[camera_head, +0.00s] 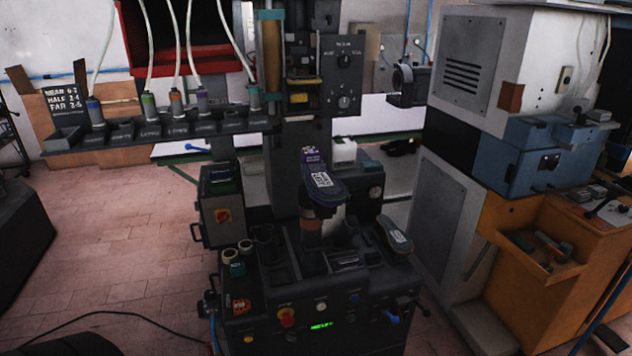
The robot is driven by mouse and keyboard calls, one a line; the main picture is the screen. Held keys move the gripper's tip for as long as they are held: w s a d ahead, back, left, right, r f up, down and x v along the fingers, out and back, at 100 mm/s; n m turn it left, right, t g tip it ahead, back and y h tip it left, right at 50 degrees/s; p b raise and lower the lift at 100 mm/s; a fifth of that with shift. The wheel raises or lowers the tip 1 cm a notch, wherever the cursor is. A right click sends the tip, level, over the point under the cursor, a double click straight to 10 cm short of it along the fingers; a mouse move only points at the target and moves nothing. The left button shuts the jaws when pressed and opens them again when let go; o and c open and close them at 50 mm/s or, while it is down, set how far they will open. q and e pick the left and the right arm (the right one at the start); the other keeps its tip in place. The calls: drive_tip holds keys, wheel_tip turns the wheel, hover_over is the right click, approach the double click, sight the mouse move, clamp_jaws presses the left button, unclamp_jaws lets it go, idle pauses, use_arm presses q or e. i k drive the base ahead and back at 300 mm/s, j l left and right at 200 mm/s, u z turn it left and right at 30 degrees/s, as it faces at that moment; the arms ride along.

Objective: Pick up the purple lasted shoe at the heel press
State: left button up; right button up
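The purple lasted shoe (328,190) sits upside down at the middle of the heel press (320,290), on top of a short post. Its dark sole faces up and carries a white printed label. A purple edge shows along its side, and a small purple tag stands at its far end. The post hides its underside. A second shoe or sole (394,236), grey-green with a white label, lies at the right of the press top. Neither of my grippers shows in the head view.
A dark rack (160,130) with several tubed bottles reaches left from the press column. Two pale rolls (233,262) lie at the press's left edge. A grey and blue machine (540,150) and an orange bench (530,280) stand right. Tiled floor lies open left.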

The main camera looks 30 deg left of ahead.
sight(328, 191)
drive_tip(key=u, duration=0.95)
